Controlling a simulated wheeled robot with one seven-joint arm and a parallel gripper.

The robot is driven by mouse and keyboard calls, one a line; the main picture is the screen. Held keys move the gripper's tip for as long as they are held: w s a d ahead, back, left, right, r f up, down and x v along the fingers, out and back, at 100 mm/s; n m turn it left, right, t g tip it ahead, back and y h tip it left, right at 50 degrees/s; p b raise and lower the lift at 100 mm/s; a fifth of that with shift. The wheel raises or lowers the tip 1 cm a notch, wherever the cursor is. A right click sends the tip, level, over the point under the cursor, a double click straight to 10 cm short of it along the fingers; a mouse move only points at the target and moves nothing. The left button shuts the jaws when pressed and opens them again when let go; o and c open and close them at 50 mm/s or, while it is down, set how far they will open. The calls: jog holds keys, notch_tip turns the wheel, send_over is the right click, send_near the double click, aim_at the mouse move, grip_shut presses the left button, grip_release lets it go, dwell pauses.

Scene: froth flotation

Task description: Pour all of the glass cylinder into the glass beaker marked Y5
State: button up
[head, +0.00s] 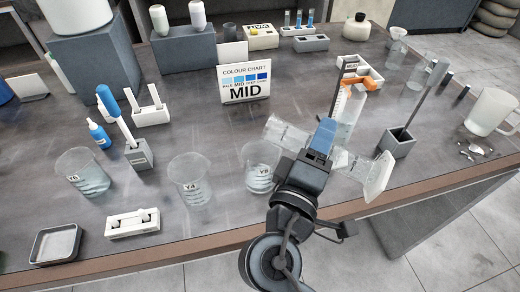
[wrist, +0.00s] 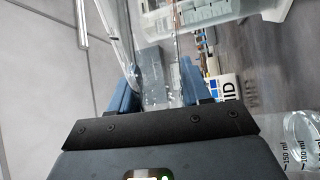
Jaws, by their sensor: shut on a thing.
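My gripper (head: 322,142) is shut on the glass cylinder (head: 375,174). The cylinder lies tilted close to horizontal, with its wide foot at the right and its mouth end at the left. The mouth end is over or near the rim of a glass beaker (head: 258,179), whose label starts with Y but has a digit I cannot read surely. A beaker (head: 191,192) marked Y4 stands left of it. Another beaker (head: 84,177) farther left has a label like Y6 or Y5. In the wrist view the clear cylinder (wrist: 155,75) shows between the blue fingers. I cannot tell how much liquid it holds.
A colour chart sign (head: 245,85) reading MID stands behind. A dark holder (head: 397,143) with a rod and a frosted mug (head: 490,112) are at right. A white rack (head: 132,223) and a tray (head: 57,243) lie near the front edge. Small debris lies by the mug.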

jog(key=shift+a+r+n+p, duration=0.1)
jog(key=shift+r+n+p, duration=0.45)
jog(key=shift+n+p, duration=0.35)
dwell(1.0)
jog(key=shift+w+a+r+n+y, duration=0.15)
jog(key=shift+a+r+n, duration=0.1)
jog(key=shift+r+n, duration=0.4)
jog(key=shift+w+a+r+n+y, duration=0.15)
jog(key=shift+r+n, duration=0.25)
jog(key=shift+n, duration=0.4)
jog(key=shift+w+a+r+n+y, duration=0.1)
jog(key=shift+a+r+n, duration=0.2)
jog(key=shift+r+n, duration=0.35)
dwell(4.0)
